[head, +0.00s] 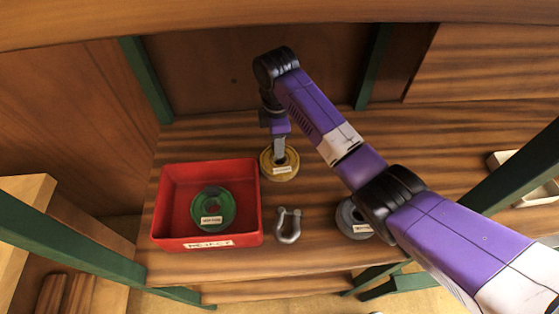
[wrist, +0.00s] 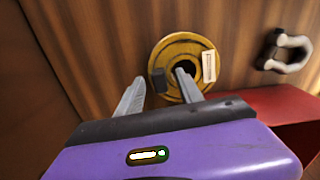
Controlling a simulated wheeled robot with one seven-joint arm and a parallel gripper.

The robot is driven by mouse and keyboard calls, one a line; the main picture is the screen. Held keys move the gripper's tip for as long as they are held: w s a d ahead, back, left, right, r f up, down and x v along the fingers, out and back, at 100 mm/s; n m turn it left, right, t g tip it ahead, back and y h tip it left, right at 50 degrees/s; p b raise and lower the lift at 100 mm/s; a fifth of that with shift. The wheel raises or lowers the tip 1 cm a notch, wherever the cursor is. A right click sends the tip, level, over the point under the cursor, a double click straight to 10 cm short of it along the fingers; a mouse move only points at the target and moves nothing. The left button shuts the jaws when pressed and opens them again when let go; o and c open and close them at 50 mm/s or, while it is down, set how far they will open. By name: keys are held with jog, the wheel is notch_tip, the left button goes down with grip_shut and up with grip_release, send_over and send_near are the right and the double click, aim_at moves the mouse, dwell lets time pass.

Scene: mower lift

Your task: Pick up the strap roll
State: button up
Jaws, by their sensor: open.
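A yellow roll (head: 267,168) with a pale label and a dark central hole lies flat on the wooden bench. It also shows in the wrist view (wrist: 171,51). A green roll (head: 226,211) lies in the red bin, and a grey roll (head: 346,217) lies on the bench, partly behind my arm. I cannot read their labels, so I cannot tell by name which is the strap roll. My gripper (head: 279,148) is open and points down at the yellow roll. In the wrist view (wrist: 160,80) one finger overlaps its hole and the other is outside its rim. Contact is unclear.
The red bin (head: 166,205) stands left of the yellow roll, with a label on its front. A grey metal shackle (head: 288,226) lies between the bin and the grey roll. Green posts (head: 147,80) stand at the bench's back. Bare bench lies right of the yellow roll.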

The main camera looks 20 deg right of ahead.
grip_shut()
jog(key=shift+r, duration=0.1)
dwell(1.2)
